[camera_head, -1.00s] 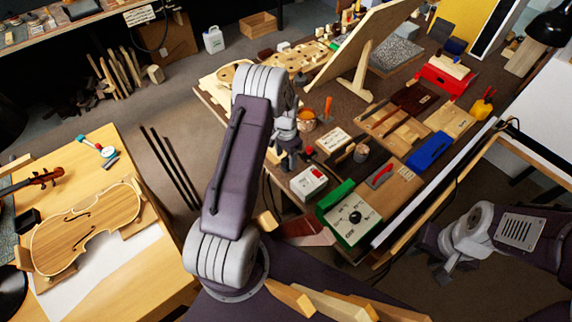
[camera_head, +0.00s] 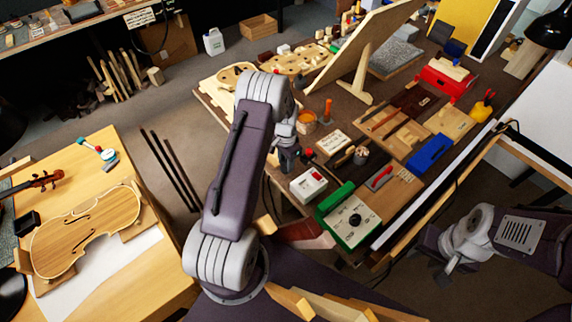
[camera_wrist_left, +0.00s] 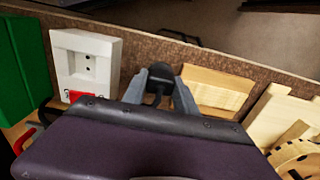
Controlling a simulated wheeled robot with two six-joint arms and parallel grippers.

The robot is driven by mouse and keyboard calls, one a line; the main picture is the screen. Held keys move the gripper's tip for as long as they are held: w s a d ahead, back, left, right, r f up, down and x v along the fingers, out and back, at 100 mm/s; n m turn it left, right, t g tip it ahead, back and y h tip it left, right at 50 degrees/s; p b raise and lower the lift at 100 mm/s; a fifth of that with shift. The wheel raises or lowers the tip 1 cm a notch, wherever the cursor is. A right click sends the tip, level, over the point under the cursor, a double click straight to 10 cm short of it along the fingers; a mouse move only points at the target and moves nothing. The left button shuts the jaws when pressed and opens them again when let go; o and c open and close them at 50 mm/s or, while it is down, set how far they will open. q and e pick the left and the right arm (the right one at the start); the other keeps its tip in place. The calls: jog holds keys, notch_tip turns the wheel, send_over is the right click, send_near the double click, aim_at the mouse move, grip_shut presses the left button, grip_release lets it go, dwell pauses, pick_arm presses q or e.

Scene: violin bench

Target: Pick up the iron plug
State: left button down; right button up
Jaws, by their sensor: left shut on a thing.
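My left gripper (camera_head: 288,163) hangs at the near left edge of the dark workbench in the head view. In the left wrist view its two grey fingers (camera_wrist_left: 160,88) are shut on a black plug (camera_wrist_left: 158,84), which I take to be the iron plug. In the head view the plug is too small to make out. A white socket box (camera_wrist_left: 84,58) with a red switch stands beside the gripper; it also shows in the head view (camera_head: 309,184). My right gripper (camera_head: 447,262) is off the bench at the lower right, its fingers too unclear to judge.
A green box with a dial (camera_head: 352,222) stands right of the socket box. A small wooden block (camera_wrist_left: 218,90) lies beside the gripper in the wrist view. An orange pot (camera_head: 305,121) and a large tilted board (camera_head: 362,45) stand behind. A violin body (camera_head: 85,232) rests on the left table.

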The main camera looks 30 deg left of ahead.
aim_at(283, 163)
pick_arm(q)
jog(key=r, duration=0.2)
jog(key=s+r, duration=0.1)
jog(key=r, duration=0.1)
jog(key=shift+a, duration=0.25)
jog(key=s+a+r, duration=0.4)
jog(key=s+r, duration=0.2)
jog(key=s, duration=0.3)
jog(key=shift+s+r+b, duration=0.15)
jog(key=shift+s+b, duration=0.25)
pick_arm(e)
jog(key=shift+f, duration=0.45)
